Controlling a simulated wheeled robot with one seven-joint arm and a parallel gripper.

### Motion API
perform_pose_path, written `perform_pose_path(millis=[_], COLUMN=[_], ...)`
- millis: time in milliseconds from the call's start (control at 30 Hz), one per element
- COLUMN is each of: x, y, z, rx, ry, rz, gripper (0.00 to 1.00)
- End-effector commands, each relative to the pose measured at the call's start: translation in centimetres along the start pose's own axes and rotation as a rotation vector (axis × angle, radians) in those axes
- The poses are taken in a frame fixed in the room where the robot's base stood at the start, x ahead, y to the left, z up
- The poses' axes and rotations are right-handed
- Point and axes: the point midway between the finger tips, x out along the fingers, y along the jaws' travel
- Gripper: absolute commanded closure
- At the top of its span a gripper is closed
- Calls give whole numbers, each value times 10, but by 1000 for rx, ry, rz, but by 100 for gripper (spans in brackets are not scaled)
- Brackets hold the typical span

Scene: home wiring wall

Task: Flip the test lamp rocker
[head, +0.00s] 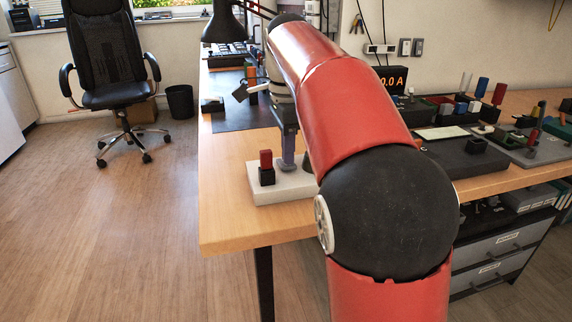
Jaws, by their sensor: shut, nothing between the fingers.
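My arm crosses the middle of the head view and reaches over the wooden workbench (228,228). My gripper (287,160) points down at the white block (295,189) near the bench's left edge. Its narrow grey fingers look shut, with nothing seen between them. I cannot tell whether the tip touches the block. A red piece in a black holder (266,173) stands on the block, just left of my gripper and apart from it. I cannot make out a test lamp or identify its rocker for sure. My arm hides the block's right part and the bench behind it.
A dark mat (232,122) and a black desk lamp (224,24) are farther back. A display (391,79) and several coloured parts crowd the bench at right. A drawer unit (487,265) stands below. An office chair (112,92) is left; the floor between is clear.

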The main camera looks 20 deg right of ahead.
Motion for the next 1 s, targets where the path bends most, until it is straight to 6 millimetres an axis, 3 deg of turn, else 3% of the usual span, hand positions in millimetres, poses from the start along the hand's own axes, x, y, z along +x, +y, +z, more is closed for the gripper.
perform_pose_path(millis=[667,1000], x=[9,-14], y=[0,0], z=[0,0], rx=[0,1], ry=[0,0], rz=[1,1], gripper=[100,100])
